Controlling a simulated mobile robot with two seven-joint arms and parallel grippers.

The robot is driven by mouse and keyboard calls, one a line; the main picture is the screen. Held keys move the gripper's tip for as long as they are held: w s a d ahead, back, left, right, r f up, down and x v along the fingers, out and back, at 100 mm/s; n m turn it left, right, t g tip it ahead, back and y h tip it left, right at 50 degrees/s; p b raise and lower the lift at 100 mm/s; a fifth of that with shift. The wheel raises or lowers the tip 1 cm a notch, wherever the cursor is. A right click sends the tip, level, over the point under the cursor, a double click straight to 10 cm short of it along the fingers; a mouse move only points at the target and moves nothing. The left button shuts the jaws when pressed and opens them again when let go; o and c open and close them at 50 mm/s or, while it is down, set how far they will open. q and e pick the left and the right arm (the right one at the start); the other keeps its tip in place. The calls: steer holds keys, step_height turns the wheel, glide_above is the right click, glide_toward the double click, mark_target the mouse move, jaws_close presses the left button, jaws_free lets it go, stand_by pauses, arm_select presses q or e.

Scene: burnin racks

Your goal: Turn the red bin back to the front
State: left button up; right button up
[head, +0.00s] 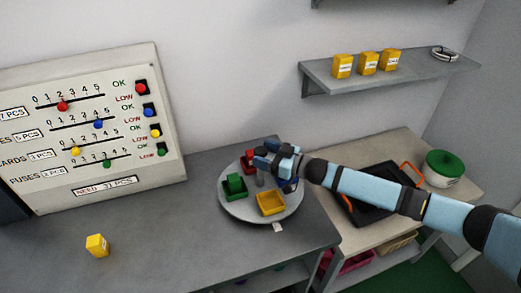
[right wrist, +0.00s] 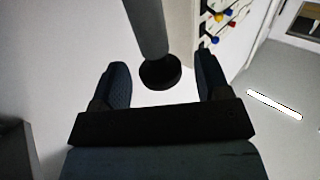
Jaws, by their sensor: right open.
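A round grey turntable (head: 240,207) stands on the grey bench. The red bin (head: 247,162) is at its back, partly hidden by my right gripper. The green bin (head: 234,188) is at the left, the yellow bin (head: 271,203) at the front, and the blue bin (head: 289,186) at the right, partly behind my arm. My right gripper (head: 263,155) is open above the turntable's middle, by a grey post (head: 261,179). In the right wrist view, a grey post with a black end (right wrist: 160,72) shows between the open fingers; contact cannot be told. My left gripper is out of view.
A white board (head: 95,130) with colored sliders leans at the back left. A yellow box (head: 97,245) stands on the bench. A wall shelf (head: 390,75) holds yellow boxes. The bench's front left is mostly clear.

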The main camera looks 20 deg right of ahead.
steer(key=shift+x, duration=0.85)
steer(key=c, duration=1.3)
